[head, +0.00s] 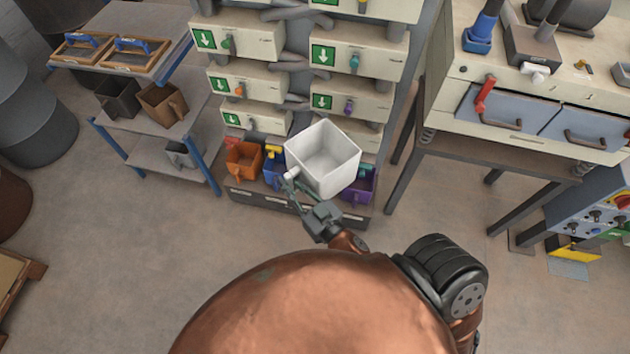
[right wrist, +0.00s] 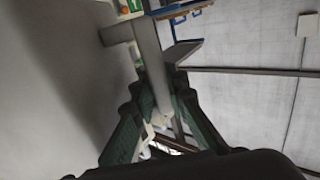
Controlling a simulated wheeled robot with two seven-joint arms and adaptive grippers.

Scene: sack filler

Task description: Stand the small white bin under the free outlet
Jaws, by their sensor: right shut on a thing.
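The small white bin (head: 318,178) is in the middle of the head view, tilted in the picture so I see into its open, empty inside. My right gripper (head: 291,182) is shut on the bin's handle at its lower left side. In the right wrist view, the green fingers of the right gripper (right wrist: 160,110) close around a pale bar. The bin is in front of the lower part of the filler rack (head: 240,83) and hides part of the bottom row. I cannot tell which outlet is free. My left gripper is not in view.
An orange bin (head: 243,160), a blue bin (head: 272,172) and a purple bin (head: 362,187) stand along the rack's bottom shelf (head: 262,198). A blue-framed shelf cart (head: 150,140) stands left. A machine bench (head: 480,150) stands right. The floor in front is clear.

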